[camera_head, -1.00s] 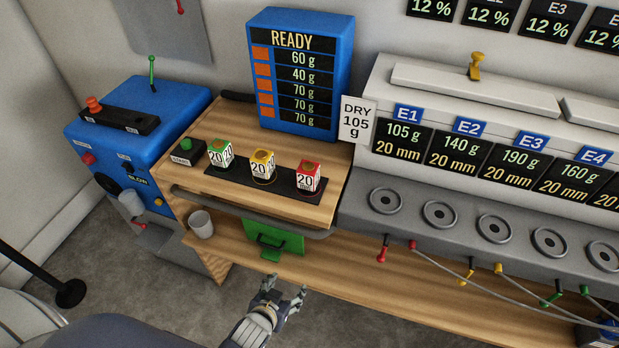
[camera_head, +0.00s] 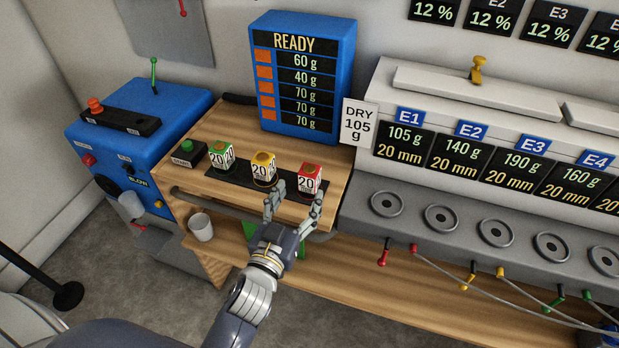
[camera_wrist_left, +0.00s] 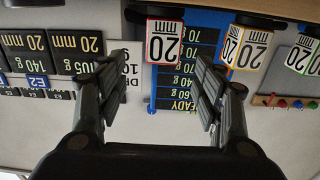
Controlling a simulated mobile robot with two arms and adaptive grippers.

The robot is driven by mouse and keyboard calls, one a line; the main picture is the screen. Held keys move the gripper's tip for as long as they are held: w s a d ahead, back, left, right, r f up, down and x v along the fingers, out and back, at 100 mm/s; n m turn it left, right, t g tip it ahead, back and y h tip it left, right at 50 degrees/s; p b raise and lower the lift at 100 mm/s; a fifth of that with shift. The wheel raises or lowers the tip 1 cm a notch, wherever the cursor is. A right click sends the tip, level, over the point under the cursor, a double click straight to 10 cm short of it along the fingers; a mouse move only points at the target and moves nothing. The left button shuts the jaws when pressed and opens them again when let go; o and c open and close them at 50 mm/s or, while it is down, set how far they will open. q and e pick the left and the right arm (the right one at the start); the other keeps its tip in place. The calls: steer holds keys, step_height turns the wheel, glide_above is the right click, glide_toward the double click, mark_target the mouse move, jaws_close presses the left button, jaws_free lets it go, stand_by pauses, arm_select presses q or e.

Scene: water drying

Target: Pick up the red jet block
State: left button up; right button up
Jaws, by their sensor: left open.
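The red jet block (camera_head: 310,179), white-sided with a red top and a "20" label, stands at the right end of a dark strip (camera_head: 228,175) on the wooden bench. My left gripper (camera_head: 296,198) is open and empty just in front of it, at the bench's front edge, fingers pointing toward the block. In the left wrist view, which is upside down, the red block (camera_wrist_left: 164,42) shows beyond and between the spread fingers (camera_wrist_left: 153,72), apart from them. My right gripper is not in view.
A yellow block (camera_head: 263,169) stands close left of the red one, and a green block (camera_head: 221,156) farther left. A grey rail (camera_head: 215,204) runs along the bench front. A blue READY board (camera_head: 347,60) stands behind. A grey ledge with round sockets (camera_head: 387,204) is at right.

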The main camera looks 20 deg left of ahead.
mark_target(306, 180)
arm_select(q)
steer(key=w+p, duration=0.1)
steer(key=w, duration=0.8)
steer(key=shift+f, duration=0.2)
steer(key=c, duration=1.2)
